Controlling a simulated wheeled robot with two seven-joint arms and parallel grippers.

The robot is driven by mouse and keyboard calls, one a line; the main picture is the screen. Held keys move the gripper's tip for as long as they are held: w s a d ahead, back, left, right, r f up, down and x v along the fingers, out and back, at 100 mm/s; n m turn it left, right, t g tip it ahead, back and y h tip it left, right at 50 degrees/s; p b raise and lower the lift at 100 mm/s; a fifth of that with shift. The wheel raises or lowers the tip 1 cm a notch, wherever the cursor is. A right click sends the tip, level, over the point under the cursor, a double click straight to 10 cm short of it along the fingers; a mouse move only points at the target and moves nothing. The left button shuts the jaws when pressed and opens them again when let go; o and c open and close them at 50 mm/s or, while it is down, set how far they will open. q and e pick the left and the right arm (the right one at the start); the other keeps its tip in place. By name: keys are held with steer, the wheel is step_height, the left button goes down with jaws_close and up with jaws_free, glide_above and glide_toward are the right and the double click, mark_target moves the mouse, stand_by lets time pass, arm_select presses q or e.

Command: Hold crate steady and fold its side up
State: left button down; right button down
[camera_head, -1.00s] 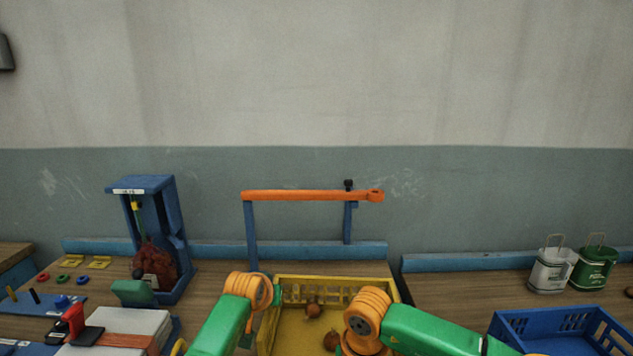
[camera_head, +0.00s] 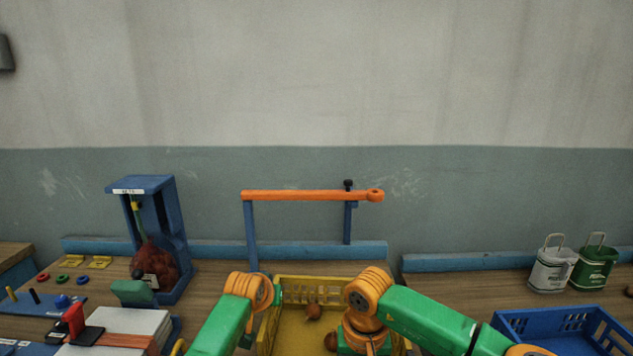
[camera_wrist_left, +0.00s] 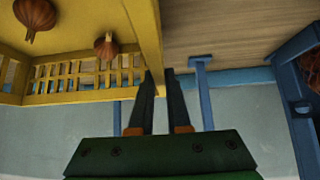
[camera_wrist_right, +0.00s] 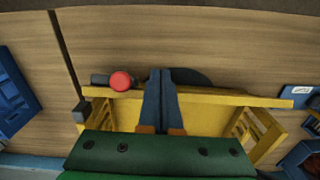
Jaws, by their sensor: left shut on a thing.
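The yellow crate (camera_head: 340,282) stands on the table in front of me, its slotted back wall upright. In the left wrist view my left gripper (camera_wrist_left: 161,74) is shut on the rim of the crate's wall (camera_wrist_left: 146,35), one finger on each side. In the right wrist view my right gripper (camera_wrist_right: 161,74) has its fingers together, in front of a yellow crate side panel (camera_wrist_right: 225,97). I cannot tell whether they touch it. The head view hides both fingertips.
A red knob (camera_wrist_right: 121,81) sits near the panel, left of my right fingers. A blue stand with a netted sack (camera_head: 157,262) is at left. A blue crate (camera_head: 545,320) is at right, with white and green bags (camera_head: 552,270) behind it. An orange bar (camera_head: 310,196) spans the back.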

steer(key=shift+w+r, duration=0.4)
steer(key=shift+w, duration=0.25)
steer(key=shift+w+d+r, duration=0.1)
steer(key=shift+w+r, duration=0.05)
steer(key=shift+w, duration=0.35)
steer(key=shift+w+r, duration=0.15)
steer(key=shift+w, duration=0.35)
steer(key=shift+w+d+t, duration=0.1)
steer(key=shift+w+t, duration=0.7)
steer(key=shift+t, duration=0.2)
steer(key=shift+w+t, duration=0.3)
steer(key=shift+r, duration=0.1)
